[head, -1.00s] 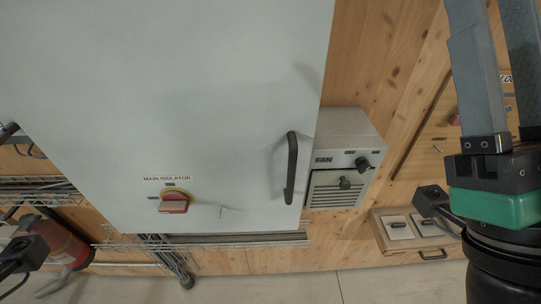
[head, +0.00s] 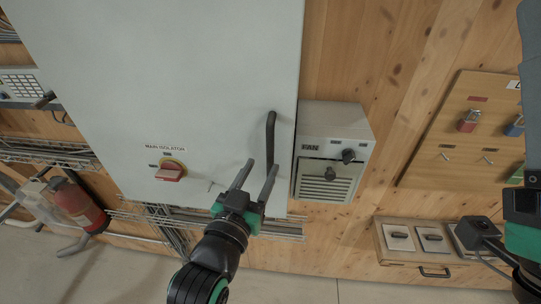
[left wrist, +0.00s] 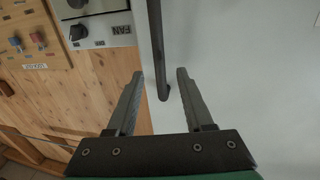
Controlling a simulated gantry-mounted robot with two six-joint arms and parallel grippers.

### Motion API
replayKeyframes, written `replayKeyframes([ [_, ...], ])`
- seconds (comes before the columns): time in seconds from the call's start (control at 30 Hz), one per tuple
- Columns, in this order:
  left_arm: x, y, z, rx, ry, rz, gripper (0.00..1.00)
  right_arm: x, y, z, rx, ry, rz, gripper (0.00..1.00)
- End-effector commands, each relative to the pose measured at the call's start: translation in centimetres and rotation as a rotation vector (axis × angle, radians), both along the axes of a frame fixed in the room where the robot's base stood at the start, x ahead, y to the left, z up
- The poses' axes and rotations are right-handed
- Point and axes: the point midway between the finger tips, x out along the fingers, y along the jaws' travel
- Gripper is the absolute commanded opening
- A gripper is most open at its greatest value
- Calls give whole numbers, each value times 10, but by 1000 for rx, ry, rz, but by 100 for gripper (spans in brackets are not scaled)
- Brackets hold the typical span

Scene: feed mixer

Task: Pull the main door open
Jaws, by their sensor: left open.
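The main door (head: 160,80) is a large pale grey cabinet door, and it looks closed. Its black bar handle (head: 271,138) stands upright near the door's right edge. My left gripper (head: 258,170) is open, with its fingertips at the handle's lower end. In the left wrist view the handle (left wrist: 158,50) comes down between the two open fingers (left wrist: 158,75), nearer the top of the gap, and neither finger clearly touches it. Only part of my right arm shows at the right edge of the head view, and its fingertips are not seen.
A red and yellow main isolator switch (head: 170,170) sits on the door. A fan box (head: 330,150) with knobs stands right beside the door edge. A wooden padlock board (head: 465,130) and a drawer box (head: 415,245) are further right. A red extinguisher (head: 78,203) is lower left.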

Motion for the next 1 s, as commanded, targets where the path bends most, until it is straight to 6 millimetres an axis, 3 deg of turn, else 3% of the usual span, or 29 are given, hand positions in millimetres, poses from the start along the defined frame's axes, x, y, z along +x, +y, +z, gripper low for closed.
replayKeyframes([
  [0.1, 24, -8, 5, 0, 0, 0, 52, -1, 0, 8, 0, -2, 0, 50],
  [0.3, 52, -17, 5, 0, -2, 0, 52, 0, 0, 13, 0, -2, 0, 50],
  [0.73, 62, -21, 3, -1, -4, 0, 52, 0, 0, 13, 0, -2, 0, 50],
  [1.0, 62, -21, 3, -1, -4, 0, 5, 0, 0, 13, 0, -2, 0, 50],
])
